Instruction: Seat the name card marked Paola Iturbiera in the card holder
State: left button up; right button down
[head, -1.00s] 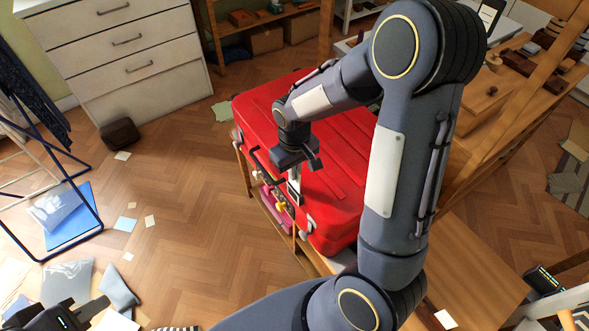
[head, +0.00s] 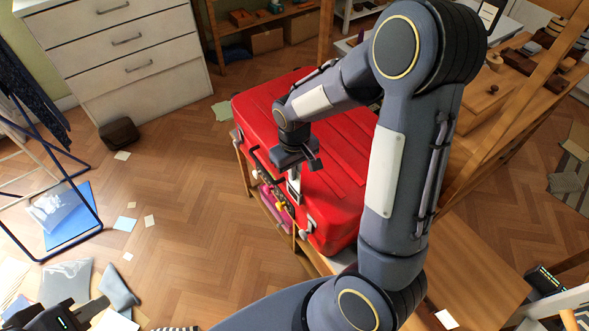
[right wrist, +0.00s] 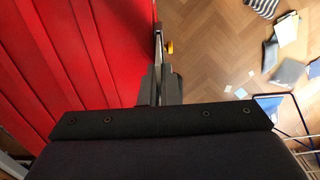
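The red suitcase (head: 335,165) lies on a wooden stand, and its red side fills the left of the right wrist view (right wrist: 60,70). My right gripper (head: 295,190) points down at the suitcase's front edge, close to its handle and latches. In the right wrist view its fingers (right wrist: 159,88) look close together beside the edge; whether anything thin is between them is unclear. A small white card (head: 446,319) lies on the wooden surface at lower right, with no readable marking. I cannot make out the name Paola Iturbiera or clearly identify the card holder. My left gripper (head: 88,312) is partly cut off at lower left.
A white drawer unit (head: 120,60) stands at the back left. A blue-framed rack (head: 85,205) is at left, with papers and pouches on the floor. A wooden bench (head: 480,265) is at right. The middle floor is clear.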

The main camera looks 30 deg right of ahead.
aim_at(295, 188)
jog(key=shift+f+b, duration=1.7)
jog(key=shift+f, duration=0.5)
jog(key=c, duration=1.6)
grip_release()
jog(key=shift+r, duration=0.1)
notch_tip(295, 188, up, 7)
jog(key=shift+f+p, duration=0.1)
jog(key=shift+p, duration=0.2)
jog(key=shift+r, duration=0.5)
